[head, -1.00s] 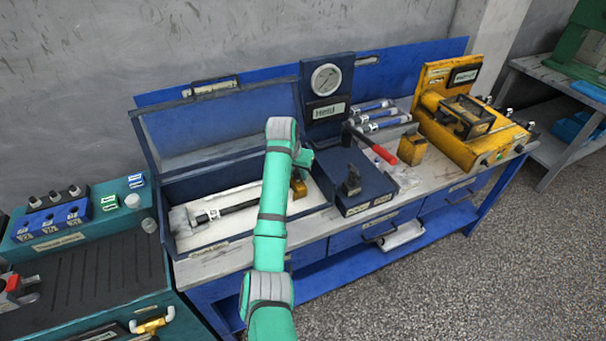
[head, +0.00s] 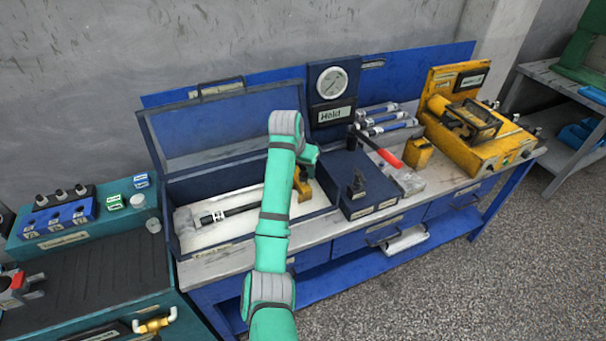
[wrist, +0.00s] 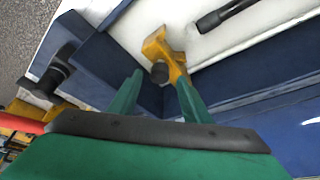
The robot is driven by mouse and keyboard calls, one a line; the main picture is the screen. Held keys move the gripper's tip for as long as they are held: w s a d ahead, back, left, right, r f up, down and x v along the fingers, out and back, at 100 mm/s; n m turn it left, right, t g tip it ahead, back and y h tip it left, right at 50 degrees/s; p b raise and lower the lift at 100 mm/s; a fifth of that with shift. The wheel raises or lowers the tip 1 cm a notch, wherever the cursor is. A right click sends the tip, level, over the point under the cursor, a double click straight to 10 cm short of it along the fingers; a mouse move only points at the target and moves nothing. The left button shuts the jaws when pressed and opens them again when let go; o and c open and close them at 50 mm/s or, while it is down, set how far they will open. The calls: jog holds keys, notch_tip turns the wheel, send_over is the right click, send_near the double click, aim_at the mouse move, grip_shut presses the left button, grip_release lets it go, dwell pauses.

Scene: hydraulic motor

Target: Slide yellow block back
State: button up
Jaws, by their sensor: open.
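A yellow piece (wrist: 160,46) with a dark round knob lies against the inner corner of the open blue case in the wrist view. In the head view, part of this yellow piece (head: 303,187) shows just right of my arm. My gripper (wrist: 158,76) is open, its green fingers spread on either side of the knob. I cannot tell whether they touch it. In the head view my arm hides the fingers. A separate yellow block (head: 418,153) stands on the bench left of the yellow machine.
The blue case (head: 186,262) holds a dark rod (head: 236,212). Right of it is a dark blue unit with a gauge (head: 332,82) and a red-handled lever (head: 385,155). The yellow machine (head: 480,152) stands at the bench's right. A teal station (head: 85,268) is at left.

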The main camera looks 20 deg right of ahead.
jog(key=v, duration=0.7)
jog(key=shift+a+f, duration=0.15)
jog(key=shift+f, duration=0.05)
jog(key=c, duration=0.8)
jog(key=s+a+f+n, duration=0.2)
jog(key=a, duration=0.1)
jog(key=s+a+f+n+t+h, duration=0.1)
jog(key=s+a+f+n, duration=0.1)
jog(key=a+n, duration=0.1)
jog(key=s+a+f+n+h, duration=0.1)
jog(key=s+a+f+n, duration=0.1)
jog(key=s+a, duration=0.1)
jog(key=shift+a+n+t, duration=0.3)
jog(key=shift+a, duration=0.5)
grip_shut()
jog(key=x, duration=0.8)
jog(key=shift+w+d+f, duration=0.2)
jog(key=shift+f, duration=0.05)
jog(key=d, duration=0.3)
jog(key=shift+w+d+f, duration=0.1)
jog(key=shift+w+f, duration=0.2)
jog(key=shift+w, duration=0.1)
jog(key=shift+w+d, duration=0.15)
jog(key=shift+d, duration=0.4)
